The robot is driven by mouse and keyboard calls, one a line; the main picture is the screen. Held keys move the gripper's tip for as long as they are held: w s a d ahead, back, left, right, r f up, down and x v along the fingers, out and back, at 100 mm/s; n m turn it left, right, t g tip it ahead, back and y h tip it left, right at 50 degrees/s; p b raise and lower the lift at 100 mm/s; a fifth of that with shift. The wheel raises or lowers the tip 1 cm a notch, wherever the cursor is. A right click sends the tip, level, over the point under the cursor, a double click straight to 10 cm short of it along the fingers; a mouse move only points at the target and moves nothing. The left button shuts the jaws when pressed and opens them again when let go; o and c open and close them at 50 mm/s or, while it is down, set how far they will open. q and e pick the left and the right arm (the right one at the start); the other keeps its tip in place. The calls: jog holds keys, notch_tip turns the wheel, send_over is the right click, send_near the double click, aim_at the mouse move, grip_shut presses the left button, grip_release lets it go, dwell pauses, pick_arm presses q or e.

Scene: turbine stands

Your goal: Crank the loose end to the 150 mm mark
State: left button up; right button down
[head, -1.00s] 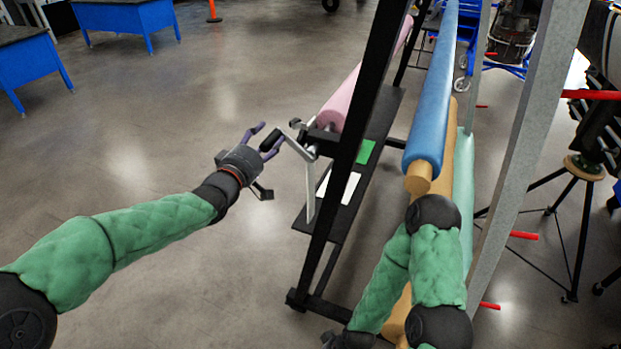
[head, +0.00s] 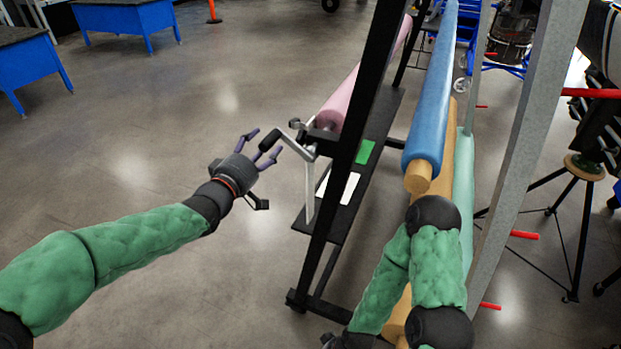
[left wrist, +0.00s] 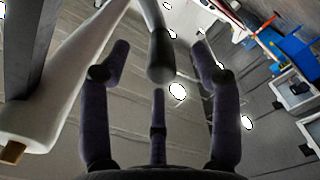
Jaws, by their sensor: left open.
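The crank is a bent silver arm (head: 297,148) with a black handle (head: 270,139), fixed at the near end of the black stand below the pink roll (head: 340,103). My left gripper (head: 261,145) is open at the black handle, with its fingers spread. In the left wrist view the handle (left wrist: 161,58) hangs between and beyond the open fingertips, with no finger closed on it. A green patch (head: 365,151) and a white patch (head: 338,188) lie on the stand's black shelf. No loose end or 150 mm mark can be made out. My right gripper is too cut off at the bottom edge to read.
A black upright (head: 352,140) of the stand rises just right of the crank. A blue roll (head: 430,100) and a grey post (head: 520,140) stand further right, near my right arm. Blue tables (head: 125,18) are far back left. The floor left of the crank is clear.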

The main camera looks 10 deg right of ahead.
pick_arm(q)
jog(key=shift+v, duration=2.15)
jog(key=s+a+f+g+y, duration=0.2)
jog(key=a+f+g, duration=0.1)
jog(key=f, duration=1.3)
jog(key=s+a+f+g+y, duration=0.2)
jog(key=f+g+y, duration=0.1)
jog(key=f, duration=1.3)
jog(key=s+a+f+m+g, duration=0.1)
jog(key=s+f+g, duration=0.3)
jog(key=s+f, duration=0.7)
jog(key=s+a+f+m+g+y, duration=0.1)
jog(key=s+f+g, duration=0.3)
jog(key=s+f, duration=0.7)
jog(key=s+a, duration=0.1)
jog(key=s, duration=0.3)
jog(key=shift+f+m+g, duration=0.3)
jog(key=shift+m, duration=0.1)
jog(key=shift+a, duration=0.1)
jog(key=shift+c, duration=0.3)
